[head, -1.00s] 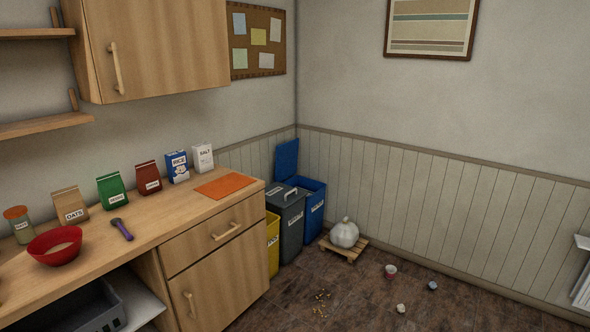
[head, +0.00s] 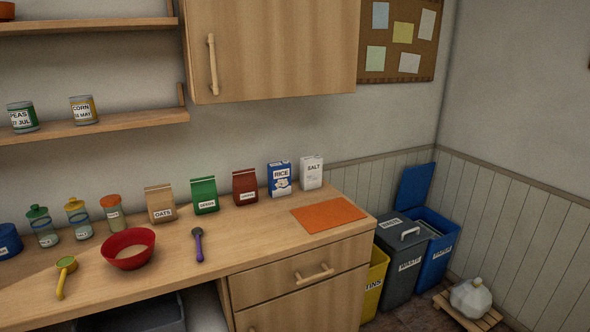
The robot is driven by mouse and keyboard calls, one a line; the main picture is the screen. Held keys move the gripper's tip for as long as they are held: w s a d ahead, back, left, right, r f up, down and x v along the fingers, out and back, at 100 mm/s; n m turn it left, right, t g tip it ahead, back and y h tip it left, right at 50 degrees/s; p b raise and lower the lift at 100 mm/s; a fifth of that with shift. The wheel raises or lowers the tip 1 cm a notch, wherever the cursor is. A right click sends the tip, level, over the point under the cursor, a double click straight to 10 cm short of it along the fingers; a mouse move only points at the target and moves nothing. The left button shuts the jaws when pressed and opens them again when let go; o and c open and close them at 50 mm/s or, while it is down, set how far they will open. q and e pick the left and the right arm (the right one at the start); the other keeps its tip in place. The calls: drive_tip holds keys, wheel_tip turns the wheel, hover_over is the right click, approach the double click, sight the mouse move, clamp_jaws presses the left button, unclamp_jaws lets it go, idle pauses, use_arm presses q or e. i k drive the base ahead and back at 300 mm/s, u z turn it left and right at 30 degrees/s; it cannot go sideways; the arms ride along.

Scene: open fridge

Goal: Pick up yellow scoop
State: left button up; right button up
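The yellow scoop (head: 64,276) lies on the wooden counter (head: 180,279) at the left of the head view. Its round bowl, greenish inside, points away and its yellow handle points toward the counter's front edge. It lies left of the red bowl (head: 128,249), apart from it. Neither of my grippers shows in the head view.
A purple-handled spoon (head: 198,246) lies right of the bowl. Jars, including a green-lidded one (head: 42,227), and several bags and boxes line the wall behind. An orange mat (head: 328,216) lies at the counter's right end. A grey bin (head: 403,259) stands on the floor beyond.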

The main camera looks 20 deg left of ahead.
sight(66, 264)
drive_tip(key=u, duration=0.95)
drive_tip(key=i, duration=1)
drive_tip(key=u, duration=0.85)
